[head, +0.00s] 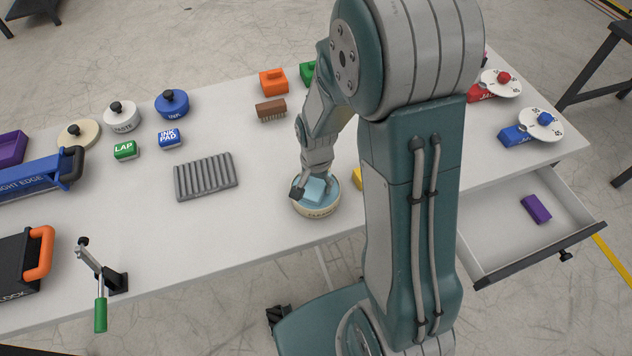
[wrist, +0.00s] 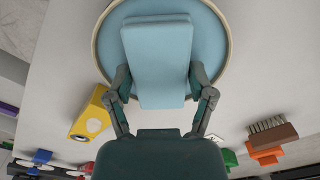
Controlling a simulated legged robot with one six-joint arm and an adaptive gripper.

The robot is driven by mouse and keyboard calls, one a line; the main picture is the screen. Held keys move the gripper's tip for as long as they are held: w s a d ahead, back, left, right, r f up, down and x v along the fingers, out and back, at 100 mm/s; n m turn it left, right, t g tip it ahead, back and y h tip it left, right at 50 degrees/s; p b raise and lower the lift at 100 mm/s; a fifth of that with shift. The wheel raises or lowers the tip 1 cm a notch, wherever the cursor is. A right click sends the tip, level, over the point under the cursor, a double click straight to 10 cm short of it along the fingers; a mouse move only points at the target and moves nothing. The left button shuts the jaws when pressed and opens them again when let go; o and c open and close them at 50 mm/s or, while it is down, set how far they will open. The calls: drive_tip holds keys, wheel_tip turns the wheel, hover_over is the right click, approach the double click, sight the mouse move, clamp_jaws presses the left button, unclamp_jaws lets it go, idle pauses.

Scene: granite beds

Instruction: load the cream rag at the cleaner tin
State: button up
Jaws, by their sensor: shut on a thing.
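My gripper (head: 313,187) is shut on a flat block-like rag (head: 316,191). The rag looks light blue here, not cream. In the wrist view the rag (wrist: 158,60) sits between my two fingertips. It is over the round cleaner tin (head: 317,211), which has a cream wall with blurred lettering. In the wrist view the tin (wrist: 215,45) shows a light blue inside with a pale rim. The rag overlaps the tin's opening; I cannot tell whether it touches the surface inside. My arm hides part of the table behind the tin.
A grey ribbed rack (head: 206,177) lies left of the tin. A yellow block (head: 357,178) is close on its right, partly behind my arm. A brown brush (head: 271,110) is farther back. An open drawer (head: 490,246) holds a purple block (head: 536,209).

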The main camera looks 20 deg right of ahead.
drive_tip(key=shift+r, duration=3.5)
